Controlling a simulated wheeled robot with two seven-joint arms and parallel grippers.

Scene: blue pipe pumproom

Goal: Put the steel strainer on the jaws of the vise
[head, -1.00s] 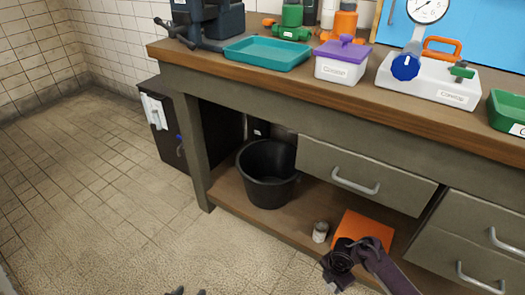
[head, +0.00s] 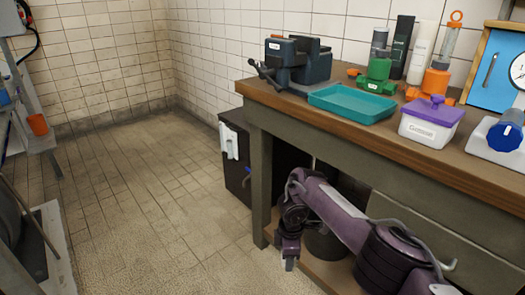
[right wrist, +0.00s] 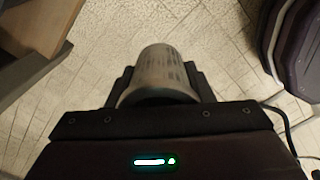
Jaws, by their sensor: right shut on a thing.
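The steel strainer (right wrist: 165,75) is a grey, perforated cylinder in the right wrist view, held between the dark fingers of my right gripper (right wrist: 160,88). My left gripper is out of view.
A teal tray (head: 352,103) lies right of the vise on the wooden bench (head: 385,140). Behind it stand a green pump (head: 378,72) and several bottles. A purple-lidded tub (head: 430,122) is farther right. The tiled floor (head: 150,220) left of the bench is open.

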